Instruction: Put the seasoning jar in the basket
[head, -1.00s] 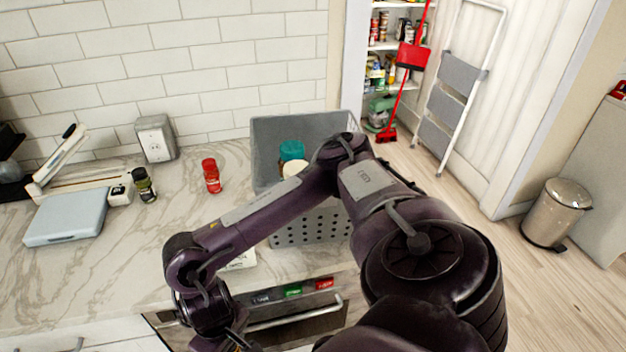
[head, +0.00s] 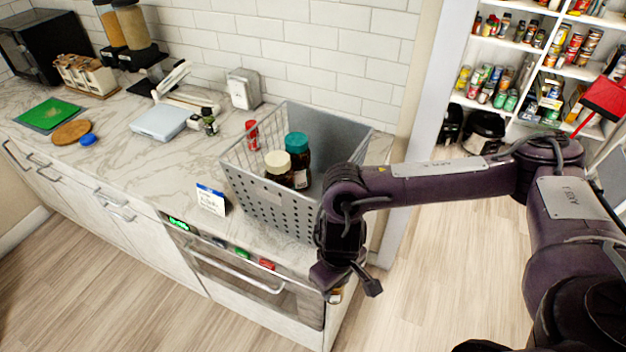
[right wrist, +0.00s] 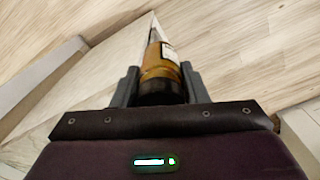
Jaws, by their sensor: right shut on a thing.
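A grey basket (head: 268,208) with perforated walls stands on the marble counter near its right end. Inside it are a jar with a teal lid (head: 298,143) and a jar with a cream lid (head: 278,162). My right gripper (head: 347,285) hangs low beside the counter's right end, outside and below the basket. It is shut on an amber jar, the seasoning jar (right wrist: 160,68), which has a pale label and shows between the fingers in the right wrist view. In the head view the jar is mostly hidden by the gripper. My left gripper is out of view.
A small red bottle (head: 251,132) stands on the counter behind the basket. A small card (head: 210,198) stands in front at left. An oven front (head: 250,275) lies below the counter edge. Pantry shelves (head: 520,75) are at the back right. The floor at right is open.

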